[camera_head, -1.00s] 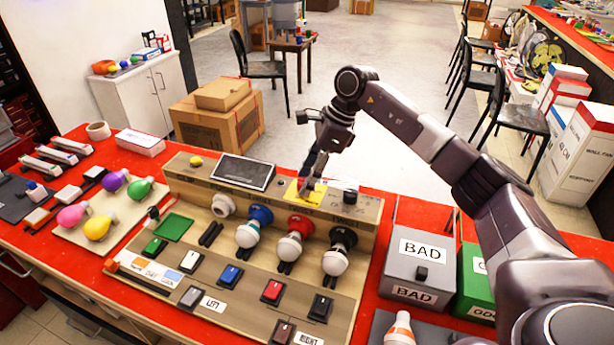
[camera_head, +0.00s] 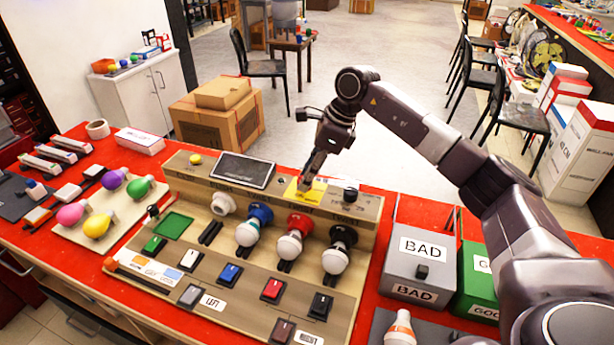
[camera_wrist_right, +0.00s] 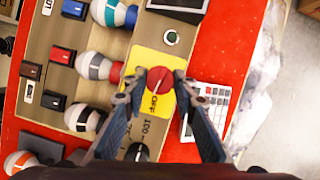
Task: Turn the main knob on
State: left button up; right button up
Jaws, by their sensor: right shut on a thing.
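The red main knob (camera_wrist_right: 160,79) sits on a yellow plate (camera_wrist_right: 152,60) in the right wrist view. It has a white mark line, and the word OFF shows beside it. In the head view the yellow plate (camera_head: 312,197) is on the upper ledge of the wooden test panel (camera_head: 182,170), and the knob is hidden by my gripper. My right gripper (camera_head: 306,184) reaches down to the plate. Its fingertips (camera_wrist_right: 159,76) are on both sides of the knob, shut on it. My left gripper is not in view.
A black knob (camera_head: 350,194) stands right of the plate and a dark screen (camera_head: 243,171) to its left. Several bulbs stand in coloured sockets below. A grey BAD bin (camera_head: 405,270) and a green bin (camera_head: 478,275) stand at the right.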

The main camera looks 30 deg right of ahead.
jog(key=m+t+h+b, duration=0.1)
jog(key=m, duration=0.3)
jog(key=shift+a, duration=0.1)
jog(key=m+h+b, duration=0.1)
jog(key=m, duration=0.3)
jog(key=shift+a+t, duration=0.1)
jog(key=shift+t, duration=0.3)
jog(key=m+h+b, duration=0.2)
jog(key=m, duration=0.3)
jog(key=shift+a, duration=0.2)
jog(key=shift+r+m+h+b, duration=0.1)
jog(key=shift+m+h+b, duration=0.45)
jog(key=shift+m, duration=0.85)
jog(key=shift+m+h, duration=0.25)
jog(key=shift+m, duration=0.05)
jog(key=o, duration=1.2)
jog(key=shift+s, duration=0.1)
jog(key=shift+c, duration=0.2)
